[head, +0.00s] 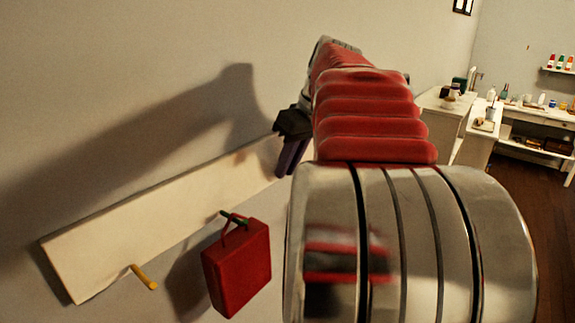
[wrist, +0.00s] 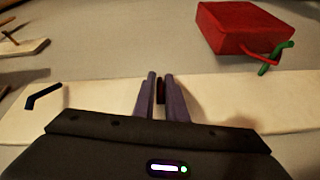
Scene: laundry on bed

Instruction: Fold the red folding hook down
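A long pale board (head: 160,218) is fixed to the wall. My gripper (head: 290,158), with purple fingers, is at its right part in the head view. In the wrist view, the fingers (wrist: 161,76) point at the board, with a narrow gap between them. A small dark red piece (wrist: 161,92), likely the red folding hook, shows in that gap. The fingers hide most of it, so I cannot tell whether it is up or down or whether they touch it. In the head view my arm and gripper hide the red hook.
A red bag (head: 237,268) hangs by its handle on a green hook (head: 235,218), which also shows in the wrist view (wrist: 276,57). A yellow hook (head: 144,277) is at the board's left. A black hook (wrist: 43,95) is left of my fingers in the wrist view.

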